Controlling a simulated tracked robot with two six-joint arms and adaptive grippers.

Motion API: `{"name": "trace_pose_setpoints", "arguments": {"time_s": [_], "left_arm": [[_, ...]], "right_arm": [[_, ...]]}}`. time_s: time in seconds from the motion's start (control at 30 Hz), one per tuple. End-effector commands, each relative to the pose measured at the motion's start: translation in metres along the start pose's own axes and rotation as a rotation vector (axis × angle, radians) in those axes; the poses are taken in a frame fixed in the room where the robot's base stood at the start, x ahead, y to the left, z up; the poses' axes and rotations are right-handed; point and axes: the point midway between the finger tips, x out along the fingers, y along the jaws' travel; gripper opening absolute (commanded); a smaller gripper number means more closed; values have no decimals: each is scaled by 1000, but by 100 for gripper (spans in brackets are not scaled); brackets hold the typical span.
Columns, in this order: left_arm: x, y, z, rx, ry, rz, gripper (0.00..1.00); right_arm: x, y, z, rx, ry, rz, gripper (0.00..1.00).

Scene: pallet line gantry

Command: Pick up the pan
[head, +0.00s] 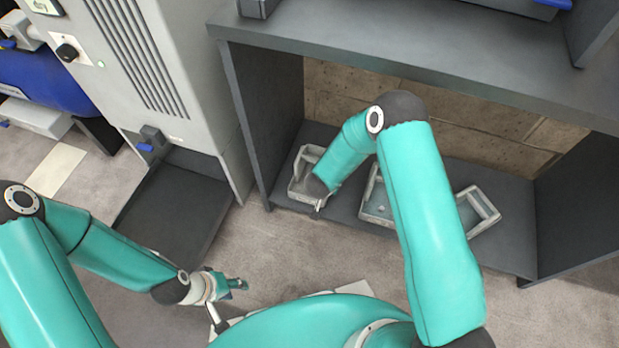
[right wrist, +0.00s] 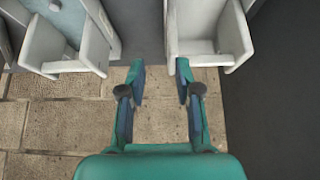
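No thing in view is plainly a pan. Three light grey open trays stand on the lower shelf in the head view: a left tray (head: 297,186), a middle tray (head: 376,217) and a right tray (head: 488,203). My right arm reaches over the left tray and hides part of it. My right gripper (right wrist: 160,68) is open and empty in the right wrist view, with one tray (right wrist: 241,40) at upper right and another (right wrist: 88,58) at upper left. My left gripper (head: 240,284) is low over the floor, apart from the trays; its finger opening is unclear.
A dark grey shelf unit (head: 400,52) has side walls and a top above the trays. A grey cabinet (head: 185,60) stands left of it, with a dark open tray-like base (head: 175,215). A blue machine (head: 60,82) is at far left.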

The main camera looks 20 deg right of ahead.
Motion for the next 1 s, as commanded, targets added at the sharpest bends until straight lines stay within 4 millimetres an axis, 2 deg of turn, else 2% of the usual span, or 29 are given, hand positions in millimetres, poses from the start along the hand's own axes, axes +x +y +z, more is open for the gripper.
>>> {"name": "trace_pose_setpoints", "arguments": {"time_s": [0.17, 0.27, 0.6, 0.7, 0.87, 1.0], "left_arm": [[8, -3, 0, 0, 1, 0, 40], [14, -5, 0, 0, 0, 0, 40], [39, -14, 0, 0, 0, 0, 40], [42, -15, 0, 0, 0, 0, 40], [45, -16, 0, 0, 0, 0, 40], [54, -20, 0, 0, 1, 0, 40]], "right_arm": [[14, -5, 4, -6, 1, -3, 33], [30, -9, 5, -12, 2, -7, 33], [100, -16, 6, -22, 1, -14, 33], [111, -16, 5, -22, 1, -15, 33], [119, -17, 4, -24, 1, -15, 33], [133, -16, 5, -22, 1, -15, 33]]}}
